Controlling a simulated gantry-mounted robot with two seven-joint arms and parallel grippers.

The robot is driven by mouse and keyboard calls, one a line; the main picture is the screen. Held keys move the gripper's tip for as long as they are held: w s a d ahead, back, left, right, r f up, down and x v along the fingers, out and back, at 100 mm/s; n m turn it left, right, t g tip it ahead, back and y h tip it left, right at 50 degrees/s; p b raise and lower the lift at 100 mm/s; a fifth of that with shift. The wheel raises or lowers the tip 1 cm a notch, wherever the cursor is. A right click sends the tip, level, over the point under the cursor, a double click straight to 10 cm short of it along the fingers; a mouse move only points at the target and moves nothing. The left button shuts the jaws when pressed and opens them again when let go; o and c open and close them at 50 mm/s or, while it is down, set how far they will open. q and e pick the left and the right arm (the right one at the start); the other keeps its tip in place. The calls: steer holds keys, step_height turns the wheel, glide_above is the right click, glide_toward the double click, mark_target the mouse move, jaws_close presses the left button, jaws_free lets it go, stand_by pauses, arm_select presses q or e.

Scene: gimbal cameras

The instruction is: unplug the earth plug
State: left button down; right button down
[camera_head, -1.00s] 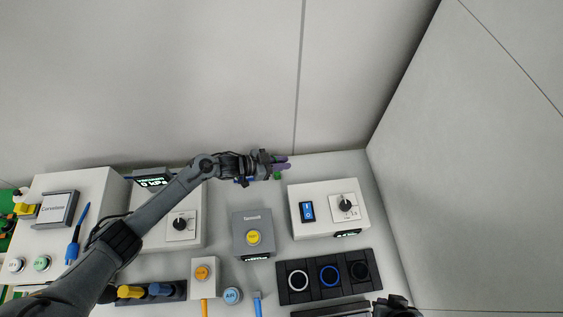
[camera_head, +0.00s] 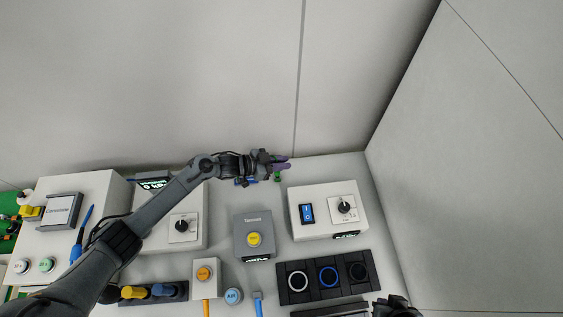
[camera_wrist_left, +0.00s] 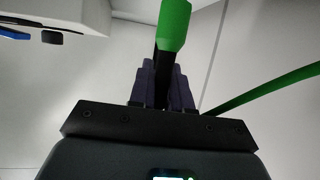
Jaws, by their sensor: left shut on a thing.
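My left gripper (camera_head: 284,163), with purple fingers, is at the back of the bench near the wall in the head view. In the left wrist view, its fingers (camera_wrist_left: 164,88) are shut on the green earth plug (camera_wrist_left: 174,24), whose upper part sticks out beyond the fingertips. A green cable (camera_wrist_left: 268,92) runs off to the right there. In the head view, only a small green piece of the plug (camera_head: 278,177) shows beside the fingers. The plug's socket cannot be made out. A dark part that seems to be my right gripper (camera_head: 392,304) shows at the bottom edge; its fingers are unclear.
A white box with a blue rocker switch and dial (camera_head: 328,223) stands right of the gripper. A grey box with a yellow button (camera_head: 253,222) stands in front. A black panel with ring buttons (camera_head: 293,298) lies nearer. A wall rises behind, another at right.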

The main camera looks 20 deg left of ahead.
stand_by(0.4)
steer(key=shift+r+p, duration=1.4)
steer(key=shift+r+p, duration=1.85)
